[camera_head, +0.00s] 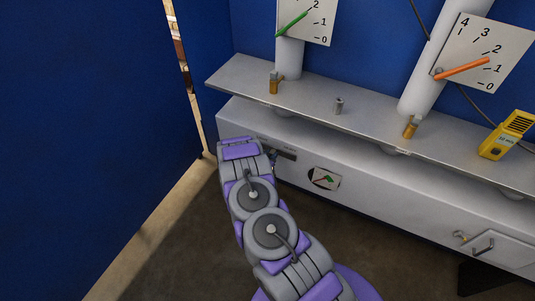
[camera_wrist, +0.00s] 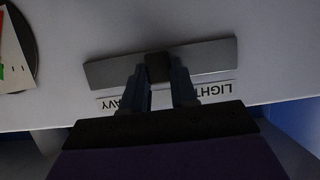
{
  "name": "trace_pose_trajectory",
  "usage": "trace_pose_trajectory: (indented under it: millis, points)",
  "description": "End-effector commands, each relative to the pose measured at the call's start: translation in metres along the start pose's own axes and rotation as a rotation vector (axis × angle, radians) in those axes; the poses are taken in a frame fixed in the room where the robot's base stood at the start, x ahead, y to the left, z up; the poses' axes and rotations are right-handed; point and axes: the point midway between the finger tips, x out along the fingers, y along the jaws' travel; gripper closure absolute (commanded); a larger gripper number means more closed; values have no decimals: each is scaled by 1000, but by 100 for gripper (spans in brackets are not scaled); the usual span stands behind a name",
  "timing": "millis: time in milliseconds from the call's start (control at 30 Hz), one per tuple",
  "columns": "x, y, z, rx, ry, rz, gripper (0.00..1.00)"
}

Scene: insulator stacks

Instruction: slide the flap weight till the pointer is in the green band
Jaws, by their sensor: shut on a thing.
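The flap weight is a small dark block (camera_wrist: 158,66) on a flat grey rail (camera_wrist: 212,55) on the front of the long grey box. My gripper (camera_wrist: 160,80) has one finger on each side of the block and is shut on it. A LIGHT–HEAVY label (camera_wrist: 212,90) lies along the rail, upside down and partly hidden by the fingers. In the head view my gripper (camera_head: 272,157) is at the box front, mostly hidden by my arm. The small round dial (camera_head: 325,179) is right of it, with green and red visible; its edge shows in the wrist view (camera_wrist: 27,40). The pointer's exact place is too small to tell.
A grey shelf (camera_head: 310,103) above the box carries white posts with gauges, one with a green pointer (camera_head: 291,25) and one with an orange pointer (camera_head: 462,68). A yellow meter (camera_head: 505,135) stands at right. A blue wall (camera_head: 85,130) closes the left side.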

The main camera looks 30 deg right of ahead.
Motion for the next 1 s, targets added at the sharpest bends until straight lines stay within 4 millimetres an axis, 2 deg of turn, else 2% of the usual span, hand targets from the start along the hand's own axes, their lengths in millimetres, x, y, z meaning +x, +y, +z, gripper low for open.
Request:
trace_pose_trajectory:
  millis: [233, 267, 500, 800, 1000]
  points:
    - [1, 2, -1, 2, 1, 2, 100]
    - [1, 2, -1, 2, 1, 2, 70]
    - [0, 2, -1, 1, 2, 1, 47]
    - [-3, 1, -1, 1, 1, 0, 47]
    - [-28, 0, -2, -1, 1, -2, 47]
